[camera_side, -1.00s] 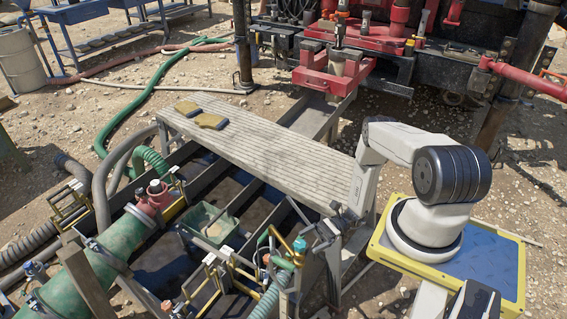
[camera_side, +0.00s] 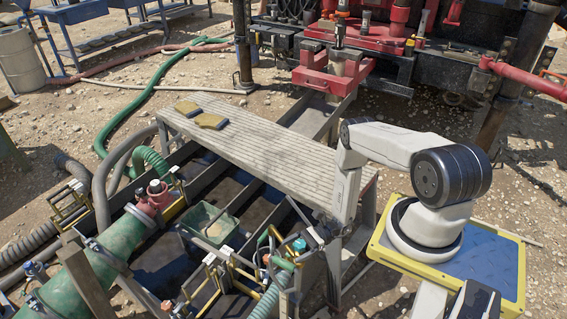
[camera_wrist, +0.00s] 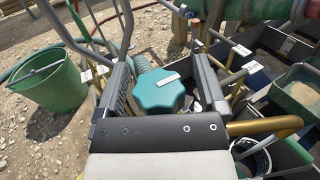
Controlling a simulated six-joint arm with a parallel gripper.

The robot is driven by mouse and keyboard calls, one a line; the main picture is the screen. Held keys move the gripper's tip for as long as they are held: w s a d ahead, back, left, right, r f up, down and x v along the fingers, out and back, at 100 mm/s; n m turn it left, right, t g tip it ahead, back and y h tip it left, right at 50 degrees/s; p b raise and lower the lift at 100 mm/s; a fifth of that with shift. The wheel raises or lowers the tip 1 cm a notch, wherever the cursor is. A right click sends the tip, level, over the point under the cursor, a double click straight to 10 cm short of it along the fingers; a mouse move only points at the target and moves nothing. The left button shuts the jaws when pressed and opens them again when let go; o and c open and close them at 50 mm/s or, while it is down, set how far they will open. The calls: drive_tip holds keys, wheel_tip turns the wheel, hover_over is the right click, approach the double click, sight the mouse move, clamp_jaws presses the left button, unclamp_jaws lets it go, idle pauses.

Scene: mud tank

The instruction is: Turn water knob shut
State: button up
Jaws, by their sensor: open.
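The water knob is a teal, lobed cap with a white label (camera_wrist: 160,94), in the middle of the wrist view. In the side view it is the small teal cap (camera_side: 299,245) at the tank's near right edge. My gripper (camera_wrist: 162,65) is open, with one dark finger to the left of the knob and one to the right. Gaps show on both sides, so it does not appear to grip the knob. In the side view my gripper (camera_side: 318,234) is just right of the knob, small and hard to make out.
A ribbed teal hose (camera_wrist: 150,70) and yellow pipes (camera_wrist: 265,127) lie close around the knob. A green bucket (camera_wrist: 52,85) stands at the left of the wrist view. A grey ribbed walkway (camera_side: 260,150) spans the tank beside my arm.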

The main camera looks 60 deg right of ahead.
clamp_jaws()
drive_tip(key=shift+m+t+h, duration=0.3)
drive_tip(key=shift+m+t, duration=0.1)
drive_tip(key=shift+t, duration=0.1)
drive_tip(key=m+t+h, duration=0.1)
drive_tip(key=t+h, duration=0.1)
drive_tip(key=m+t+h, duration=0.3)
drive_tip(key=m+t, duration=0.1)
drive_tip(key=shift+w+d+h, duration=0.25)
drive_tip(key=shift+w+h, duration=0.05)
drive_tip(key=shift+h, duration=0.1)
drive_tip(key=shift+w+d+m+t+h, duration=0.1)
drive_tip(key=shift+m+t+h, duration=0.35)
drive_tip(key=shift+m+h, duration=0.55)
drive_tip(key=shift+d+m+t+h, duration=0.15)
drive_tip(key=shift+m+t+h, duration=0.4)
drive_tip(key=shift+h, duration=0.7)
drive_tip(key=shift+w+d+m+t+h, duration=0.1)
drive_tip(key=shift+m+t+h, duration=0.2)
drive_tip(key=shift+m+h, duration=0.75)
drive_tip(key=shift+d+m+h, duration=0.15)
drive_tip(key=shift+m+h, duration=0.35)
drive_tip(key=shift+h, duration=0.5)
unclamp_jaws()
drive_tip(key=shift+s, duration=0.2)
